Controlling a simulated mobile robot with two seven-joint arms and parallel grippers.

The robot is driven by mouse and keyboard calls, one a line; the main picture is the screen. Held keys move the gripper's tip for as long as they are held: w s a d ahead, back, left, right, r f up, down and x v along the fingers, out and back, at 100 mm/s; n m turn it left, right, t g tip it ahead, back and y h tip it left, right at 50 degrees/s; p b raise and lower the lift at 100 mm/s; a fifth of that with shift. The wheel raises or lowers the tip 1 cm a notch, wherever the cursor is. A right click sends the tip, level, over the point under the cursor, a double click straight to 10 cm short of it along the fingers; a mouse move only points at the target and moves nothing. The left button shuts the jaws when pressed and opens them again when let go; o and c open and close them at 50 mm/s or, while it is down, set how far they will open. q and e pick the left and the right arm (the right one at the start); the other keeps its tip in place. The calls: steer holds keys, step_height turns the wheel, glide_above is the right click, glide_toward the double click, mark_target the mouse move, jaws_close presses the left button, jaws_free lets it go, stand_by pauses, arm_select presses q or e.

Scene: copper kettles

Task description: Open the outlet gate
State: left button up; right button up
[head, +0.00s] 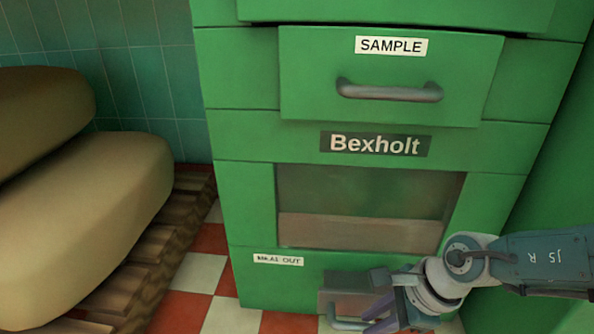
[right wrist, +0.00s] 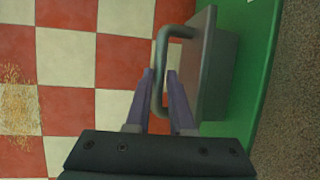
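The outlet gate (head: 345,299) is a grey metal block low on the front of the green cabinet, below a small label (head: 278,260) that ends in "OUT". It has a bent bar handle (head: 348,325), which also shows in the right wrist view (right wrist: 157,82) in front of the grey gate plate (right wrist: 208,70). My right gripper (head: 376,312) is at the handle. In the right wrist view its two purple fingers (right wrist: 160,78) stand apart on either side of the bar, without a clear grip on it. My left gripper is out of view.
Above the gate are a dark window (head: 365,195) and a drawer marked SAMPLE (head: 390,95). Full sacks (head: 85,215) lie on a wooden pallet (head: 150,260) at the left. The checkered floor (head: 215,285) between is open, with spilled grain (right wrist: 18,108).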

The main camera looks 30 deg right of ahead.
steer(key=o, duration=0.4)
steer(key=shift+r, duration=0.1)
steer(key=shift+d+r+p, duration=0.1)
steer(key=shift+r+p, duration=0.25)
steer(key=shift+p, duration=0.15)
steer(key=p+v, duration=0.8)
steer(key=v, duration=0.1)
steer(key=shift+s, duration=0.25)
